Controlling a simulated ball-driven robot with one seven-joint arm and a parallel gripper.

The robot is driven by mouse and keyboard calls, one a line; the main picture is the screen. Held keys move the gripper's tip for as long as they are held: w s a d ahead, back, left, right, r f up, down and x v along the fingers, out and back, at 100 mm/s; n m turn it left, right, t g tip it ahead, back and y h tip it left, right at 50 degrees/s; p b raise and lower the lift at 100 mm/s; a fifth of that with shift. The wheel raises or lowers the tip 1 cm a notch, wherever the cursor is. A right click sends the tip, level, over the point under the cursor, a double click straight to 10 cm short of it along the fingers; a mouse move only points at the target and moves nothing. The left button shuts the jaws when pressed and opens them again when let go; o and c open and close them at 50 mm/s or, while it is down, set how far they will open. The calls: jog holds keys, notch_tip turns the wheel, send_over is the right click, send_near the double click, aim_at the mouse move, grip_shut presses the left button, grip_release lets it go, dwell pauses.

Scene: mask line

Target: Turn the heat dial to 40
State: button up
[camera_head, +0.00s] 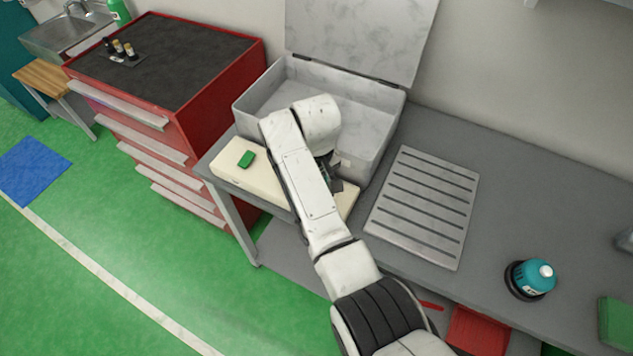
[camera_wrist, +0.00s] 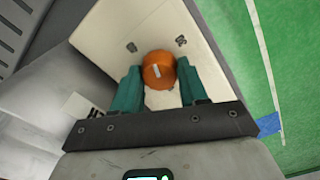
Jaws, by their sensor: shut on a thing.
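The heat dial (camera_wrist: 160,84) is an orange round knob with a short white mark on its face, on a cream panel (camera_wrist: 110,30). My gripper (camera_wrist: 158,68) has its two teal fingers on either side of the dial, shut on it. Two small dark markings show on the panel past the dial, too small to read. In the head view, the cream panel (camera_head: 225,172) runs along the front of a grey box with its lid raised (camera_head: 360,35). There my gripper (camera_head: 335,178) is mostly hidden behind my arm, and the dial is hidden.
A green button (camera_head: 247,159) sits on the panel's left part. A slotted grey plate (camera_head: 425,205) lies on the bench right of the box. A red drawer cabinet (camera_head: 200,120) stands at left. Green floor lies in front.

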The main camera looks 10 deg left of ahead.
jog(key=n, duration=0.7)
jog(key=shift+r, duration=0.1)
dwell(0.5)
jog(key=o, duration=1.1)
jog(key=shift+c, duration=0.2)
notch_tip(320, 180, up, 11)
jog(key=shift+f+b, duration=0.25)
jog(key=shift+b, duration=0.05)
